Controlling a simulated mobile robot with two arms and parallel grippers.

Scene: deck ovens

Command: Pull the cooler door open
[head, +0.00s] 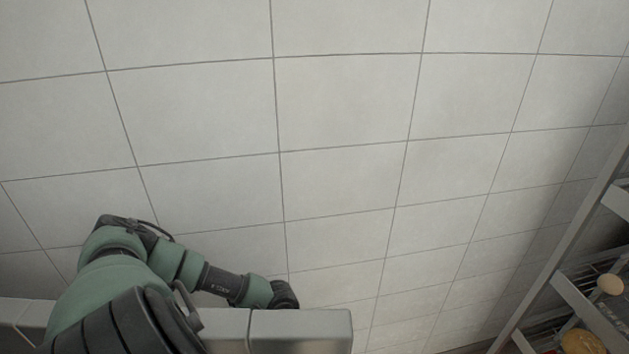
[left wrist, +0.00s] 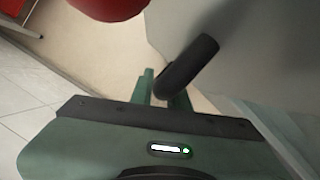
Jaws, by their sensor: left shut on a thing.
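In the left wrist view a dark, rounded handle (left wrist: 192,62) stands out from a pale grey panel (left wrist: 265,50), which looks like the cooler door. My left gripper (left wrist: 160,86) is shut on the lower end of the handle, with its green fingers on either side. In the head view my left arm reaches in from the lower left, and its gripper is hidden. A metal block (head: 300,330) lies along the bottom edge there; I cannot tell whether it is part of the cooler. My right gripper is in neither view.
A metal rack (head: 562,262) with round loaves (head: 582,342) stands at the right of the head view. Large pale tiles fill most of that view. In the left wrist view a red rounded thing (left wrist: 108,8) is at the top, and light floor tiles (left wrist: 30,90) show at left.

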